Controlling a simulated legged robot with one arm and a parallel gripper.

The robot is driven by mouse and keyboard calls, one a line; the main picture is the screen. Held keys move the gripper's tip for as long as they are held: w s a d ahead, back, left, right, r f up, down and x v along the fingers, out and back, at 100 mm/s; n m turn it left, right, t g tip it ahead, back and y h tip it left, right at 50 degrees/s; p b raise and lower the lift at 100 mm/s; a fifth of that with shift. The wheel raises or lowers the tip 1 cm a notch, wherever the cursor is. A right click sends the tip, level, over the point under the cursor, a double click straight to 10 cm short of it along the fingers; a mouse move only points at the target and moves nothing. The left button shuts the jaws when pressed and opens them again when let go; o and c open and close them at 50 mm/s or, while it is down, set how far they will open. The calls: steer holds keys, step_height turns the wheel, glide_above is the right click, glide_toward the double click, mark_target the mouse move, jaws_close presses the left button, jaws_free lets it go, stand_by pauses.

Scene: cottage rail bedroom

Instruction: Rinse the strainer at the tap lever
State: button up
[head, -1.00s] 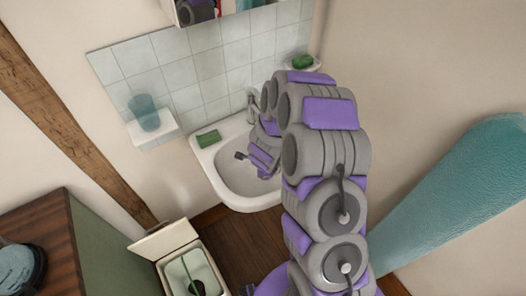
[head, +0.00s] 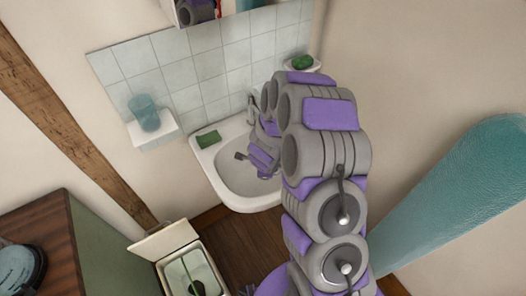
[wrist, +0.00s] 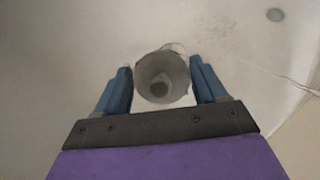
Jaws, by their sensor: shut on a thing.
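My gripper (wrist: 160,78) is shut on the strainer (wrist: 162,88), a grey, round, cone-like piece between its blue fingers in the wrist view. The strainer is held over the pale basin surface (wrist: 60,60). The tap (head: 251,103) stands at the back of the basin, mostly hidden behind my arm. I cannot make out its lever clearly.
A green block (head: 208,140) lies on the basin's left rim. A glass (head: 144,112) stands on a small wall shelf at left. A green soap (head: 302,62) sits in a dish at right. An open bin (head: 165,240) stands below. A teal surface (head: 450,200) is at right.

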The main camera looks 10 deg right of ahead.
steer(key=shift+s+a+r+p, duration=0.15)
steer(key=shift+s+r+p, duration=0.15)
steer(key=shift+s+r, duration=0.45)
steer(key=shift+s+a+r+p, duration=0.15)
steer(key=shift+s+r+p, duration=0.15)
steer(key=shift+s+r, duration=0.5)
steer(key=shift+s+a+r+p, duration=0.15)
steer(key=shift+s+r+p, duration=0.25)
steer(key=shift+s, duration=0.55)
